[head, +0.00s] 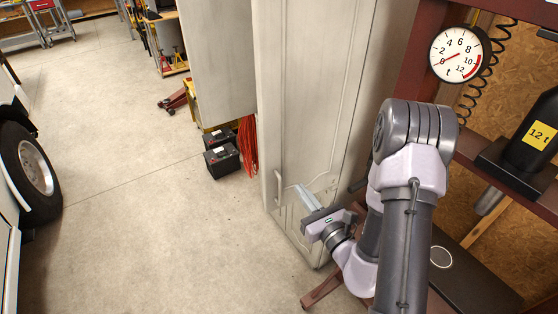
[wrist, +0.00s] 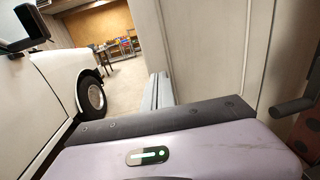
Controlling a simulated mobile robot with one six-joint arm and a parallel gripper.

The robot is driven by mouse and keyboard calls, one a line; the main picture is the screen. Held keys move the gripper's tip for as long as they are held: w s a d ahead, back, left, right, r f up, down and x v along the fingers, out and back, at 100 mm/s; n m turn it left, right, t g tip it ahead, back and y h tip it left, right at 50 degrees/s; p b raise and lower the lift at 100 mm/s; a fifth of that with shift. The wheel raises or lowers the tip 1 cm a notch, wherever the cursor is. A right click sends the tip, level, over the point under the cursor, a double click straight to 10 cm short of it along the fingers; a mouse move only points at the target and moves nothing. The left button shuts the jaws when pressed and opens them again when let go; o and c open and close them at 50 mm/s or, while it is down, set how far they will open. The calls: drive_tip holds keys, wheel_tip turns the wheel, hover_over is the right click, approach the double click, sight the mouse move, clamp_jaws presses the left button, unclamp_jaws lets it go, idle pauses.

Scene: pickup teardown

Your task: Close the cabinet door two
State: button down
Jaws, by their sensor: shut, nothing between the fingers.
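A tall off-white panelled cabinet door (head: 325,80) stands upright in the middle of the head view. Its bar handle (head: 278,188) is low near its left edge. My gripper (head: 304,194) is shut and empty. It is low in front of the door face, just right of the handle; I cannot tell whether it touches the door. In the wrist view the shut fingers (wrist: 157,92) point forward beside a pale panel (wrist: 195,45). The handle does not clearly show there. Which door is number two, and how far it stands open, I cannot tell.
A red press frame (head: 411,55) with a gauge (head: 460,54) and a dark bottle (head: 538,130) stands right. Black batteries (head: 222,160) and a red cable coil (head: 247,145) lie behind the door. A white vehicle's wheel (head: 27,172) is left. The floor between is clear.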

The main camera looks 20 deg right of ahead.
sight(275, 157)
drive_tip(key=b+x, duration=0.6)
drive_tip(key=x, duration=0.6)
drive_tip(key=shift+w+a, duration=0.2)
drive_tip(key=shift+w, duration=0.15)
